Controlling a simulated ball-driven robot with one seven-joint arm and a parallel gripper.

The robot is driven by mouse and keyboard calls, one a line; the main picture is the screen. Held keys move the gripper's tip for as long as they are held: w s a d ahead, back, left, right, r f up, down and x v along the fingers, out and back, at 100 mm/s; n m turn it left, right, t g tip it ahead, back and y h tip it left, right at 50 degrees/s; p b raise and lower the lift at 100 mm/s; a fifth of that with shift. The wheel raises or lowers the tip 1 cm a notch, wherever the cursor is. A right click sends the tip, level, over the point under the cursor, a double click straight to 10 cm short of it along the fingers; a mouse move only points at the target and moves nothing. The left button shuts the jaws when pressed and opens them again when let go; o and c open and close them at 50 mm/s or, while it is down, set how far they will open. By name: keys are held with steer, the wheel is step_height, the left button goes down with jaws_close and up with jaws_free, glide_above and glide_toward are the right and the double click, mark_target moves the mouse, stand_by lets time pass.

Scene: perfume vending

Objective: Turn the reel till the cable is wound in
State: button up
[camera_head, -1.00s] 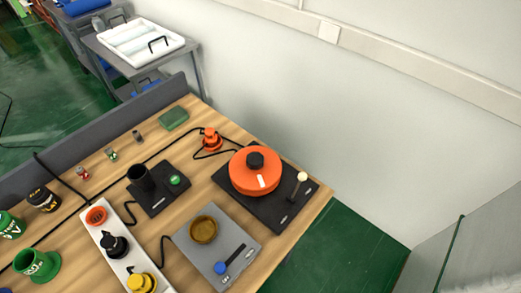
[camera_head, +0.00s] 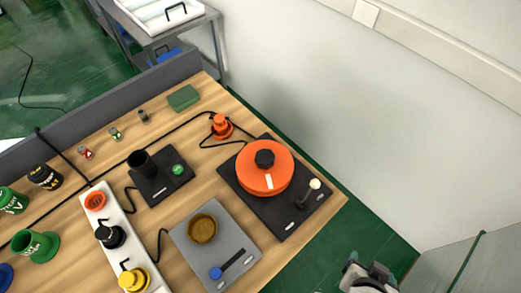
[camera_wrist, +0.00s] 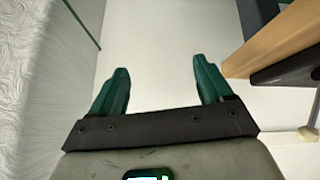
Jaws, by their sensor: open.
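The orange reel (camera_head: 264,176) with a black hexagonal knob (camera_head: 264,158) on top and a white mark on its face sits on a black base plate (camera_head: 286,222) at the table's right end. A lever with a cream ball tip (camera_head: 314,184) stands on the same plate. A black cable (camera_head: 222,145) runs from the reel side to an orange plug-like piece (camera_head: 221,124) behind it. My gripper (camera_wrist: 163,85) is open and empty, its green fingers apart. In the head view it shows at the bottom edge, off the table, right of and below the reel; its fingertips are hardly visible there.
A grey plate (camera_head: 232,235) with a brass bowl (camera_head: 203,228) and blue-ended slider lies left of the reel. A black pad with a green button (camera_head: 178,170) and a white strip (camera_head: 112,217) with knobs lie farther left. The wall (camera_head: 400,140) is close on the right.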

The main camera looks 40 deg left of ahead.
mark_target(265, 159)
steer(key=a+r+n+t+y, duration=0.1)
steer(key=a, duration=0.4)
steer(key=a+r+t+y, duration=0.1)
steer(key=a+r, duration=0.1)
steer(key=a, duration=0.4)
steer(key=a+r+n+t+y, duration=0.1)
steer(key=a, duration=0.5)
steer(key=shift+s+r+n+y, duration=0.1)
steer(key=shift+r+n+y, duration=0.2)
steer(key=shift+r+y, duration=0.1)
steer(key=s+a+r+n+y, duration=0.1)
steer(key=s+a+r+y, duration=0.15)
steer(key=a, duration=0.35)
steer(key=s+a+r+n+y, duration=0.1)
steer(key=s+a+r, duration=0.15)
steer(key=a, duration=0.25)
steer(key=shift+t, duration=0.4)
steer(key=x, duration=0.7)
steer(key=p+x, duration=0.1)
steer(key=x, duration=0.2)
steer(key=shift+a+f, duration=0.4)
steer(key=shift+a, duration=0.05)
